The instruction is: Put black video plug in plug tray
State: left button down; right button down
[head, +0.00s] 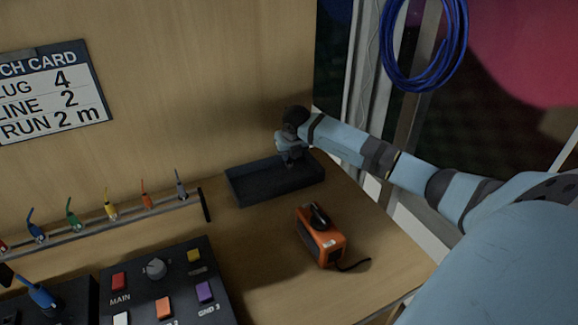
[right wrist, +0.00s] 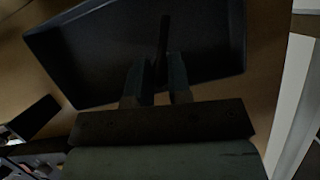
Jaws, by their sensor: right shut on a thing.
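The plug tray (head: 240,184) is a dark, shallow rectangular tray on the wooden desk against the back wall. It also fills the upper part of the right wrist view (right wrist: 90,75). My right gripper (head: 292,160) points down over the tray's right half. In the right wrist view its two fingers (right wrist: 158,85) are shut on a thin dark piece, the black video plug (right wrist: 163,38), which stands up between them over the tray. Whether the plug touches the tray floor I cannot tell. My left gripper is not in view.
An orange box (head: 322,243) with a black handle and cord stands in front of the tray. A rail (head: 130,217) of several coloured plugs runs left of it. A button panel (head: 165,285) is at the front left. Blue cable (head: 425,80) hangs upper right.

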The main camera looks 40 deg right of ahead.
aim_at(290, 161)
jog(key=shift+f, duration=2.5)
jog(key=c, duration=1.1)
grip_release()
jog(key=shift+o, duration=0.2)
jog(key=shift+r, duration=0.25)
jog(key=v, duration=1.1)
jog(key=shift+s+r, duration=0.25)
jog(key=shift+r, duration=0.1)
jog(key=shift+a+f, duration=0.1)
